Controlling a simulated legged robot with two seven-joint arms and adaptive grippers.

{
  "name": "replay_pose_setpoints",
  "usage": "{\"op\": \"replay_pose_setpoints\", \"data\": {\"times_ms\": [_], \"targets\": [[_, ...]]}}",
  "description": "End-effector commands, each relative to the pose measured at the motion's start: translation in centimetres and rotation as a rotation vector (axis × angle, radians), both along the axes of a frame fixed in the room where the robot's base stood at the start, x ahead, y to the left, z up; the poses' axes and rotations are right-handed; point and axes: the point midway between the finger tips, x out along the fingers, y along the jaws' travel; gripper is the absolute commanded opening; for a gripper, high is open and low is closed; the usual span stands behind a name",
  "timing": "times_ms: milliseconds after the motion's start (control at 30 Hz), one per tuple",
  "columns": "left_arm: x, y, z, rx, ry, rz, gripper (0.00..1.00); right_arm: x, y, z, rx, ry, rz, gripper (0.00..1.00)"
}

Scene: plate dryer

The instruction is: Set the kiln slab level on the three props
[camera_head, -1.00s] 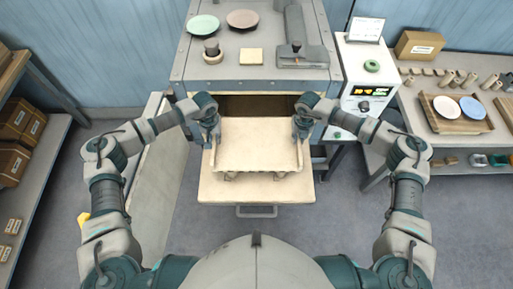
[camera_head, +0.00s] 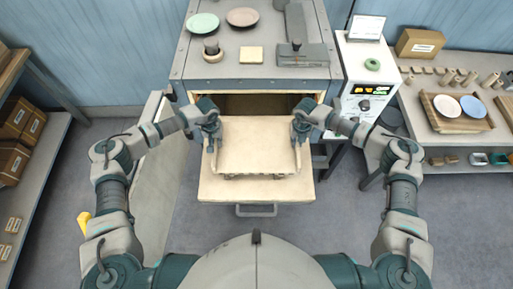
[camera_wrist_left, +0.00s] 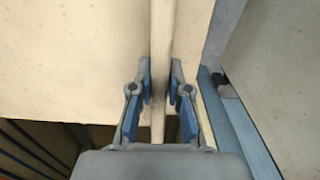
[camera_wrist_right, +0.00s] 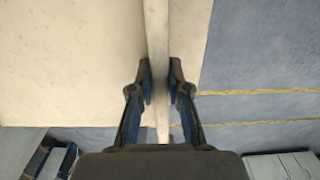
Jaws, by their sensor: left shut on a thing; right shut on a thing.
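The pale cream kiln slab (camera_head: 257,150) is held between my two grippers at the mouth of the dryer, over a pale pulled-out shelf (camera_head: 255,192). My left gripper (camera_head: 213,145) is shut on the slab's left side edge; its fingers pinch that edge in the left wrist view (camera_wrist_left: 160,90). My right gripper (camera_head: 299,143) is shut on the right side edge, also pinched in the right wrist view (camera_wrist_right: 158,85). Small dark shapes show under the slab's front edge. The props are mostly hidden beneath it, and I cannot tell whether the slab touches them.
The dryer (camera_head: 250,70) has its dark opening behind the slab. Plates, a small pot and a tool lie on its top. An open door panel (camera_head: 155,180) stands at left. A control box (camera_head: 367,90) and a bench with plates stand at right. Floor is clear in front.

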Motion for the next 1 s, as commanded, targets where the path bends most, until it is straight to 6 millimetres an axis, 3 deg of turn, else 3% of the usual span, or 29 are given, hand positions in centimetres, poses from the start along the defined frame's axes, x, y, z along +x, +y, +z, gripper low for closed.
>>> {"op": "replay_pose_setpoints", "data": {"times_ms": [133,167,267,767,867,1000], "targets": [[0.0,0.3,-0.7,0.006,0.0,0.003,0.0,0.0,-0.3,-0.7,-0.006,0.0,-0.005,0.0],[0.0,0.3,-0.9,0.007,0.001,0.003,0.19,0.0,-0.3,-0.9,-0.007,0.001,-0.005,0.19],[0.0,0.3,-0.8,0.006,0.001,0.002,0.41,0.0,-0.3,-0.8,-0.006,0.0,-0.004,0.41],[0.1,0.0,-0.7,0.001,0.0,0.0,0.41,0.0,0.0,-0.8,-0.001,0.001,0.0,0.41],[0.1,0.1,0.1,0.001,-0.001,0.001,0.41,0.0,0.0,-0.8,-0.001,0.001,0.0,0.41],[0.2,0.1,2.7,0.0,-0.003,-0.001,0.41,0.0,0.0,-0.8,-0.001,0.001,0.0,0.41]]}}
